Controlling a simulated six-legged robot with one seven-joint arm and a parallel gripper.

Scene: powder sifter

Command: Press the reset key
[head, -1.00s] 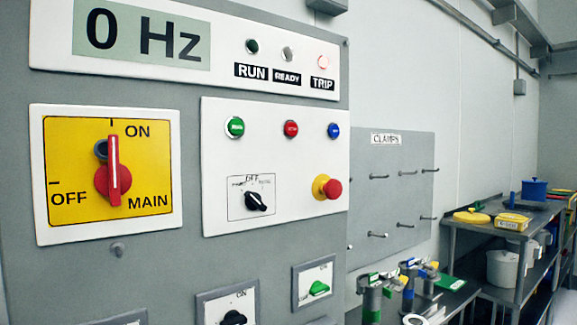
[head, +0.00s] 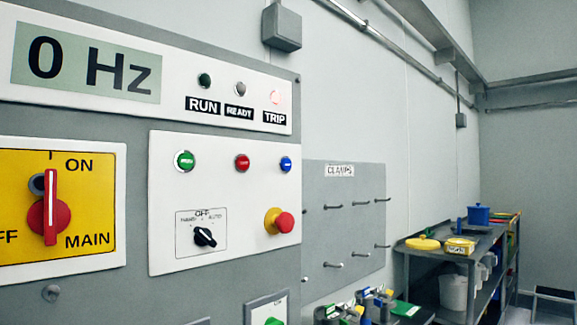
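The control panel (head: 225,255) fills the left of the head view. It carries a green button (head: 184,161), a red button (head: 242,163) and a blue button (head: 286,164) in a row; their lettering is too small to read surely, so I cannot tell which is the reset key. Below are a black selector (head: 204,237) and a red mushroom button (head: 284,223) on a yellow collar. The display (head: 86,66) reads 0 Hz. My gripper is not in view.
A red main switch handle (head: 50,208) on a yellow plate points up to ON. A clamps board (head: 345,225) with pegs is right of the panel. Shelving (head: 407,249) with tubs and lids stands farther right. Clamps (head: 370,302) lie at the bottom.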

